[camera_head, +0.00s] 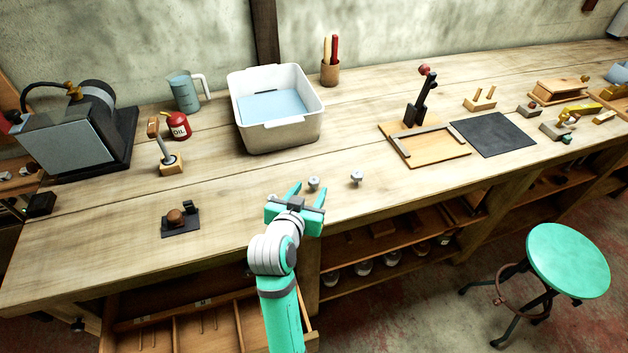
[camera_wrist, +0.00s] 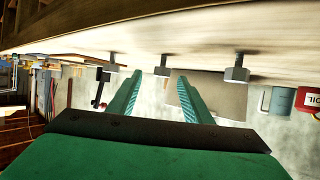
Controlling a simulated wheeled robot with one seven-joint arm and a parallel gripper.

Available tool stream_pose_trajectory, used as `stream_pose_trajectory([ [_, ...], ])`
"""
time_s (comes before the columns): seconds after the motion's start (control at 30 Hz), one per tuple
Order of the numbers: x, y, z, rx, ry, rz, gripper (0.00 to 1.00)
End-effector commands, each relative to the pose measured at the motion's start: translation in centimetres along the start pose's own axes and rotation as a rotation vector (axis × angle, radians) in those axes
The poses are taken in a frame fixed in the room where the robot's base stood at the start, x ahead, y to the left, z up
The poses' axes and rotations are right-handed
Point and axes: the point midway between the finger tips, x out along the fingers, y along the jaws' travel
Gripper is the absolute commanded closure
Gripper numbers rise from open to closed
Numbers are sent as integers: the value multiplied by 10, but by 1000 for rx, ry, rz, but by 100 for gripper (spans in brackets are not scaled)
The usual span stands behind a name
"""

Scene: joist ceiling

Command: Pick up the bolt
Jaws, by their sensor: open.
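Small grey bolts stand head up on the wooden workbench (camera_head: 230,185). One bolt (camera_head: 313,184) is at my gripper (camera_head: 308,187) and a second bolt (camera_head: 357,178) stands to its right. The wrist view is upside down. It shows a bolt (camera_wrist: 162,68) in line with the gap between my gripper's fingertips (camera_wrist: 160,76), another bolt (camera_wrist: 112,65) to the left, and a third bolt (camera_wrist: 237,70) to the right. In the head view this third one seems mostly hidden by my gripper. My gripper is open and empty, low over the bench's front part.
A white bin (camera_head: 276,135) stands behind the bolts. A red oil can (camera_head: 178,126), a grey jug (camera_head: 184,92) and a small dark block with a knob (camera_head: 179,220) are to the left. A wooden clamp board (camera_head: 440,153) is to the right. A green stool (camera_head: 568,260) stands in front.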

Motion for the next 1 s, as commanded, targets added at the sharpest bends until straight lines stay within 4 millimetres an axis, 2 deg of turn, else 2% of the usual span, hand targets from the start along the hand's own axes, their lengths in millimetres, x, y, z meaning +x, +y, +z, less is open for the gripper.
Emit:
stream_pose_trajectory([
  [0.1, 12, 0, 0, 0, 0, -1, 55],
  [0.27, 20, -1, 0, 0, 0, -1, 55],
  [0.6, 63, -4, 4, 0, 0, 0, 55],
  [0.9, 67, -4, 4, 0, 1, -1, 55],
  [0.93, 67, -4, 4, 0, 1, -1, 59],
  [1.0, 67, -4, 4, 0, 1, -1, 76],
])
